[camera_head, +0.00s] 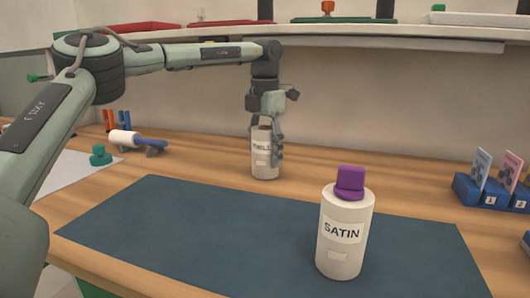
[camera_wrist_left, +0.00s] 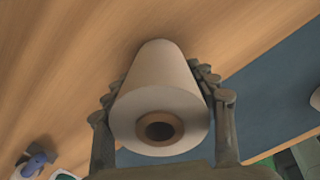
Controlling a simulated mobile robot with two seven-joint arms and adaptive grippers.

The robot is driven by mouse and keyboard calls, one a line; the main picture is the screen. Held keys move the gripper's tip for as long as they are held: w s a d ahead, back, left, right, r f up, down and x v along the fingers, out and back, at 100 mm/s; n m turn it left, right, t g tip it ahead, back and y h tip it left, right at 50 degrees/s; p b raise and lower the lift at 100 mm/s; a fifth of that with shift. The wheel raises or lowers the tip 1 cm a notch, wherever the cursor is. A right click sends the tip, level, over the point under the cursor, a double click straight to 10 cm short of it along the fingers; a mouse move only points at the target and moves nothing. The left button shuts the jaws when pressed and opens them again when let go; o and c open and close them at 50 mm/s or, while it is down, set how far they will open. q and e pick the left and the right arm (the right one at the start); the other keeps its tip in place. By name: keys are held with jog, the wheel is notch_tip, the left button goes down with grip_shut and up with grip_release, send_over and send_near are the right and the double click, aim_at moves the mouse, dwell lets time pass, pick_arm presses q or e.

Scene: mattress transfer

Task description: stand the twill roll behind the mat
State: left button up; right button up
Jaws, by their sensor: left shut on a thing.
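The twill roll (camera_head: 264,168) is a pale cylinder with a printed label, upright on or just above the wood behind the far edge of the dark blue mat (camera_head: 150,220). My left gripper (camera_head: 265,145) comes down from above and is shut on the twill roll. In the left wrist view the roll (camera_wrist_left: 160,90) sits between both fingers, with its hollow core end facing the camera. The mat (camera_wrist_left: 270,85) lies to its right there. I cannot tell whether the roll's base touches the table. My right gripper is not in view.
The satin roll (camera_head: 343,240) with a purple cap stands on the mat at front right. Blue card holders (camera_head: 480,190) are at the right edge. A lint roller (camera_head: 135,139) and a green knob (camera_head: 100,155) are at left. Wood right of the twill roll is clear.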

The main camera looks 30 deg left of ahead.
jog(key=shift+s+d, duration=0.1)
pick_arm(q)
jog(key=o, duration=1)
jog(key=shift+f, duration=0.1)
jog(key=shift+c, duration=0.2)
jog(key=o, duration=0.5)
jog(key=shift+c, duration=0.2)
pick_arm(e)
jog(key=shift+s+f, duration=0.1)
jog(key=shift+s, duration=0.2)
pick_arm(q)
notch_tip(320, 180, up, 12)
jog(key=shift+r+p, duration=0.2)
jog(key=shift+p, duration=0.2)
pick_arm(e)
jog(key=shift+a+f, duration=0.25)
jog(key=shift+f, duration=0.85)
